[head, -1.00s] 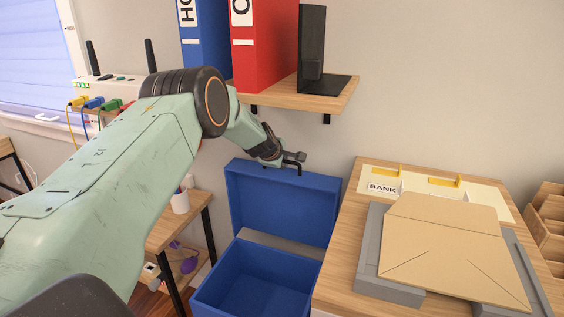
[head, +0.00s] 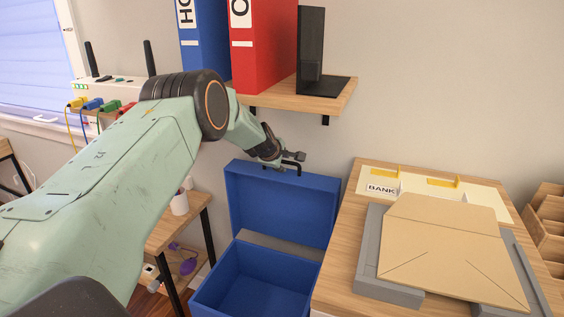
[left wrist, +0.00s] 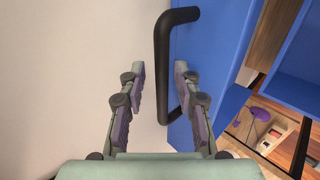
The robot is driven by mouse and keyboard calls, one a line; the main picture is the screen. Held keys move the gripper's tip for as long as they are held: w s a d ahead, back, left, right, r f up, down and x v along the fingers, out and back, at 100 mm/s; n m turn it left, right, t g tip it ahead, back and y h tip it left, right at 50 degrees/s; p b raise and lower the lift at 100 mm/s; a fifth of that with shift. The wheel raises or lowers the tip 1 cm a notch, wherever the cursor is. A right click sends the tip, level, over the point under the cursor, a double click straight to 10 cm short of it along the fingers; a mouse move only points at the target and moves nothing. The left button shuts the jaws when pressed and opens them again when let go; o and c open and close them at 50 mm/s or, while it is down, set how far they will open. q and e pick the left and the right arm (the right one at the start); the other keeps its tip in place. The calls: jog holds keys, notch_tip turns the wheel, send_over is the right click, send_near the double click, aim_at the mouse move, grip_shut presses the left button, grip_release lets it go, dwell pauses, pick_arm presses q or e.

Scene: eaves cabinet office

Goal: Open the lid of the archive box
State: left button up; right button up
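The blue archive box (head: 236,282) stands low in front of the wall, and its inside is visible and looks empty. Its blue lid (head: 283,208) stands raised, nearly upright, at the back of the box. A black bar handle (left wrist: 163,62) is on the lid's edge. My left gripper (head: 293,160) is at the lid's top edge by the handle. In the left wrist view the left gripper's fingers (left wrist: 160,72) are apart, with the handle between them and no clear grip on it. My right gripper is not in view.
A wooden desk (head: 345,262) with a cardboard folder (head: 450,245) on grey supports stands right of the box. A shelf (head: 330,100) with blue and red binders (head: 264,45) is above the lid. A small wooden stand (head: 165,232) is at the left.

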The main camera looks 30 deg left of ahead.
pick_arm(q)
jog(key=shift+s+d+r, duration=0.1)
jog(key=shift+s+r, duration=0.4)
jog(key=shift+s, duration=0.05)
jog(key=s+d+r, duration=0.1)
jog(key=s+d, duration=0.2)
jog(key=s, duration=0.9)
jog(key=shift+s, duration=0.35)
jog(key=shift+s+d+f, duration=0.1)
jog(key=shift+d, duration=0.05)
